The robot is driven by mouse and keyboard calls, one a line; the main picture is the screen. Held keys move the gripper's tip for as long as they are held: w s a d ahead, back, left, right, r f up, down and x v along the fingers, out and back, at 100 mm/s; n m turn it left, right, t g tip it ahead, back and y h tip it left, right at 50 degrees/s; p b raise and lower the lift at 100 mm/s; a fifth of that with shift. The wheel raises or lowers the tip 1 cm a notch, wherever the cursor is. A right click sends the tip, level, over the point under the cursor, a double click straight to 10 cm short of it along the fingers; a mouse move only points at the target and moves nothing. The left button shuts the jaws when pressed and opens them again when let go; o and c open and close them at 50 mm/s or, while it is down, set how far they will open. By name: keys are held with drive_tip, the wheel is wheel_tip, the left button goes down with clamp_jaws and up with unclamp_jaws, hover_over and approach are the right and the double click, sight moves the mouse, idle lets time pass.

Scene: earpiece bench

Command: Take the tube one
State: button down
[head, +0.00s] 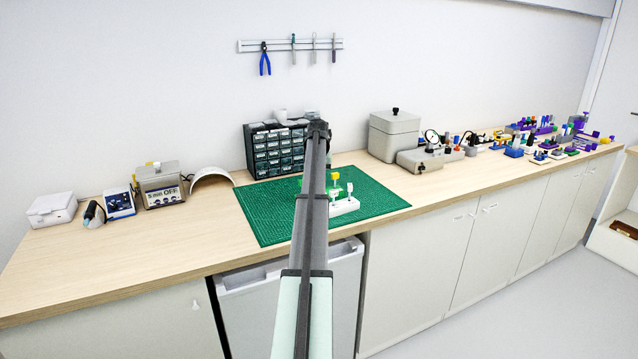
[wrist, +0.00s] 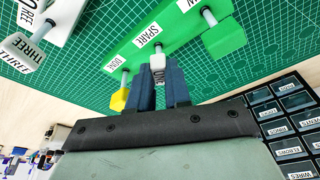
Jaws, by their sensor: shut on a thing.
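In the wrist view, my gripper (wrist: 160,88) has its dark blue fingers closed on a small white piece (wrist: 158,66) with dark lettering that appears to read ONE. Its grey stem points to the green rack (wrist: 185,27), beside the SPARE label. I cannot tell whether the stem is still seated there. A white piece marked THREE (wrist: 22,50) is at the white rack (wrist: 62,18) on the left. In the head view my arm hides the gripper and held piece.
The racks are on a green cutting mat (head: 265,213); the white rack (head: 345,208) shows right of my arm. A dark drawer cabinet (head: 262,152) stands behind. Grey boxes (head: 394,135) stand right, and an ultrasonic-style unit (head: 160,184) stands left. The mat's left part is clear.

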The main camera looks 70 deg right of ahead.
drive_tip(key=shift+d+v, duration=0.15)
drive_tip(key=shift+v, duration=0.65)
drive_tip(key=shift+d+v, duration=0.2)
drive_tip(key=shift+v, duration=0.55)
idle(0.4)
drive_tip(key=shift+w+r, duration=0.1)
drive_tip(key=shift+r, duration=2.4)
